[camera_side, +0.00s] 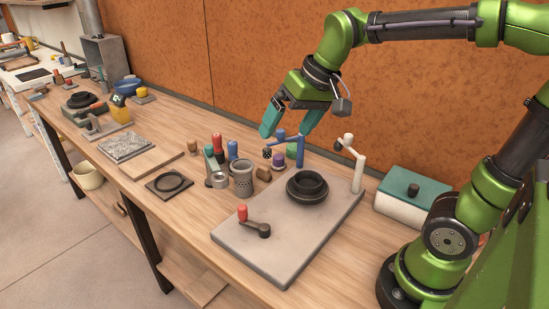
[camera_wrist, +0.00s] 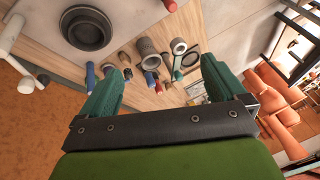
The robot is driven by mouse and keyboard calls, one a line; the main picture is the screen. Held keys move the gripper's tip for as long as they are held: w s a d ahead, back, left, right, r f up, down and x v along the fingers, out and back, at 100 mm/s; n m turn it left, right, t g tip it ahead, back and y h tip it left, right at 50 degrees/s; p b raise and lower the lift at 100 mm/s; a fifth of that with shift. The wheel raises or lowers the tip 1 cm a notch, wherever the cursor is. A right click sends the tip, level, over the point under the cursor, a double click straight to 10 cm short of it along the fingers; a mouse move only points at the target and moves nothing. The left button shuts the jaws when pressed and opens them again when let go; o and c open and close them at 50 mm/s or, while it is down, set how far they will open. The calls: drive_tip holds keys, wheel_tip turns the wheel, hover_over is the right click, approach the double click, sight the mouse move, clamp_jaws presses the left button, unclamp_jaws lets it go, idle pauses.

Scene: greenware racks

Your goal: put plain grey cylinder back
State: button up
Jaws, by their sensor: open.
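My gripper (camera_side: 291,122) is open and empty, above the cluster of small things at the back of the bench. Its two teal fingers also show in the wrist view (camera_wrist: 160,88). A grey cylinder (camera_side: 243,180) stands upright on the wood left of the pale board; its side looks pierced or dotted, and it also shows in the wrist view (camera_wrist: 147,50). I cannot tell which, if either, is the plain grey cylinder. Neither is between the fingers.
A pale board (camera_side: 283,245) carries a dark round piece (camera_side: 307,187), a red-knobbed crank (camera_side: 254,225) and a white post (camera_side: 356,170). Red (camera_side: 217,146) and blue (camera_side: 232,150) handles and a blue-armed piece (camera_side: 287,146) crowd below my gripper. A green-lidded box (camera_side: 414,190) stands right.

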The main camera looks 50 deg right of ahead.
drive_tip(key=s+a+f+t, duration=0.1)
drive_tip(key=s+f+t, duration=0.1)
drive_tip(key=s, duration=0.7)
drive_tip(key=shift+a+f, duration=0.2)
drive_tip(key=shift+f, duration=0.2)
idle(0.5)
